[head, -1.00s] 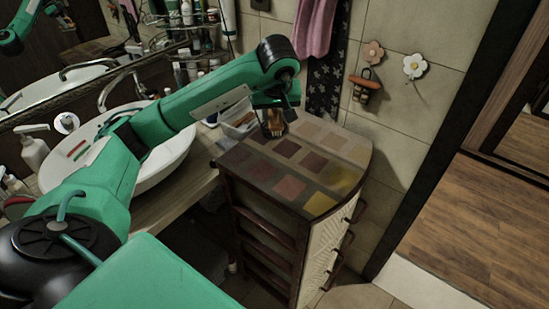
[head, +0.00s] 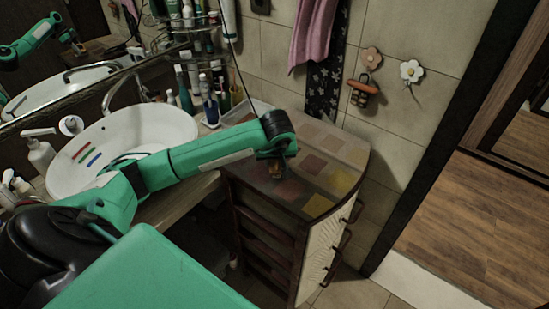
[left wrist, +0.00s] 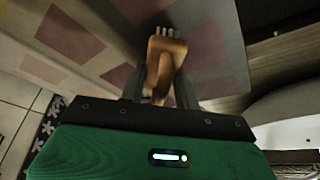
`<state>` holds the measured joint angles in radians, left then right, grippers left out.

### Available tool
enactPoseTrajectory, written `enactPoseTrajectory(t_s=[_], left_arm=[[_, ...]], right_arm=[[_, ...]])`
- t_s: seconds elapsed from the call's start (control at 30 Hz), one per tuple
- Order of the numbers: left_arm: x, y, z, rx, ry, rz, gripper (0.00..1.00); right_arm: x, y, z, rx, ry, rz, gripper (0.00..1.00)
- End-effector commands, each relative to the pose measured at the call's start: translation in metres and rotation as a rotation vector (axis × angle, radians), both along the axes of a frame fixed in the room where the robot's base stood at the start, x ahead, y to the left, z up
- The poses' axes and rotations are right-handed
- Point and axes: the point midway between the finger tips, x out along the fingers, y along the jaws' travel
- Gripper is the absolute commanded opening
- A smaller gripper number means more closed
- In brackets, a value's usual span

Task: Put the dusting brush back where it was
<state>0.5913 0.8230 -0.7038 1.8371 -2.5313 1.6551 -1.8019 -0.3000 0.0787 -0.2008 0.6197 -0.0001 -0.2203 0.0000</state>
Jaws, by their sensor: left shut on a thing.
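The dusting brush (left wrist: 166,55) shows in the left wrist view, a tan and brown thing between my two fingers, with several pale tips at its far end. My left gripper (left wrist: 160,85) is shut on it. In the head view my left gripper (head: 280,166) is over the tile-patterned cabinet top (head: 345,150), near its left side. The brush is mostly hidden there by my wrist and shadow. I cannot tell whether it touches the top. My right gripper is not in view.
The white basin (head: 150,122) with red, green and blue strips inside is to the left of the cabinet. A mirror is at the far left. Much of the cabinet top's right side is bare.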

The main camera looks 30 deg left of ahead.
Motion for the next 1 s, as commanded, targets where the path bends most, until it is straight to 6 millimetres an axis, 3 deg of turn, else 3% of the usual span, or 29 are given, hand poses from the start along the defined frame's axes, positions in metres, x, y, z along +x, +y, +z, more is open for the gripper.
enactPoseTrajectory(t_s=[0.4, 0.43, 0.5, 0.53, 0.83, 1.0], left_arm=[[0.0, 0.001, -0.01, 0.002, -0.001, 0.0, 0.11], [0.0, 0.0, -0.008, 0.001, -0.002, 0.0, 0.38], [0.0, 0.0, -0.008, 0.001, -0.001, 0.0, 0.51], [0.0, 0.0, -0.008, 0.001, -0.001, 0.0, 0.54], [0.0, 0.0, -0.006, 0.001, -0.001, 0.0, 0.54], [-0.003, -0.003, 0.008, 0.0, -0.005, -0.001, 0.54]], right_arm=[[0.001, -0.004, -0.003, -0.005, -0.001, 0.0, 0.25], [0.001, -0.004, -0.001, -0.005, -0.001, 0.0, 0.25], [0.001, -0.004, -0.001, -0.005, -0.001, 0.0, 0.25], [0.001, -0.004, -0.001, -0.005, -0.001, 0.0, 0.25], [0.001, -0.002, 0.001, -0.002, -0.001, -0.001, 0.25], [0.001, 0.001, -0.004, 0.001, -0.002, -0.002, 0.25]])
